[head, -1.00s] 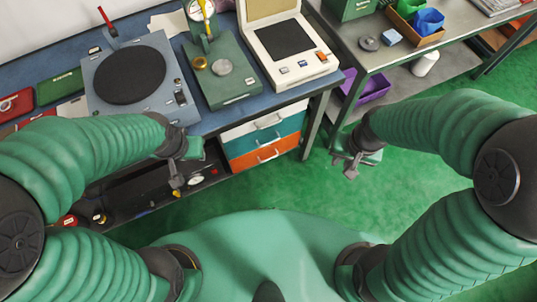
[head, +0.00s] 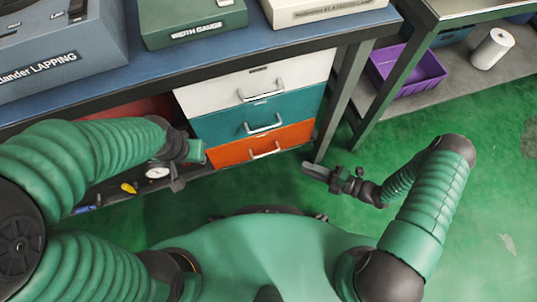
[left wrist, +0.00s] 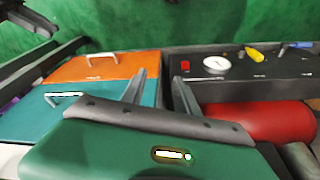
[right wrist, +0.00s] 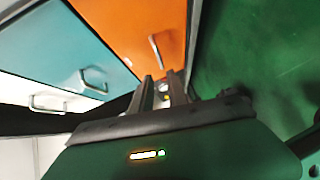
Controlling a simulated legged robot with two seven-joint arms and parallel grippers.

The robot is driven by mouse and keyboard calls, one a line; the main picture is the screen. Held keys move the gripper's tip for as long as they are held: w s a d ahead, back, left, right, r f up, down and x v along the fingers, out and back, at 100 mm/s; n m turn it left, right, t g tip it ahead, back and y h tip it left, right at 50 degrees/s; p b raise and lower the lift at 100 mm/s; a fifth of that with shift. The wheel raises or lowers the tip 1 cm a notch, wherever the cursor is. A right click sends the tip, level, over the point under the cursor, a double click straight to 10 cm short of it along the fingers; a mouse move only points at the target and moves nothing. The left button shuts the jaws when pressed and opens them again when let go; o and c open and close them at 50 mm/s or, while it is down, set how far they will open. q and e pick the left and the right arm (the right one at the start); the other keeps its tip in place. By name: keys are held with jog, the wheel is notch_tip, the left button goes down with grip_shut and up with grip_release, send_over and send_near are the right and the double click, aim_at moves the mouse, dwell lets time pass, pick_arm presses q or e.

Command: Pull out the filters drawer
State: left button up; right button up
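The drawer unit under the bench has a white drawer (head: 215,92), a teal drawer (head: 228,125) and an orange drawer (head: 232,154), top to bottom. All look closed, each with a metal handle. Their labels are too small to read, so I cannot tell which is the filters drawer. My right gripper (head: 316,178) is open and empty, right of the orange drawer and apart from it. In the right wrist view the orange drawer's handle (right wrist: 155,52) lies beyond the fingers. My left gripper (head: 178,182) is open and empty, left of the drawers.
The bench leg (head: 340,95) stands just right of the drawers. A shelf left of them holds a dial gauge (left wrist: 215,65) and a red cylinder (left wrist: 265,122). A purple bin (head: 408,78) sits on the right table's lower shelf. Green floor in front is clear.

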jog(key=b+x, duration=0.6)
jog(key=x, duration=1)
jog(key=shift+s+a+b, duration=0.15)
jog(key=shift+a+b, duration=0.1)
jog(key=shift+b, duration=0.15)
jog(key=c, duration=0.4)
grip_shut()
jog(key=shift+d, duration=0.1)
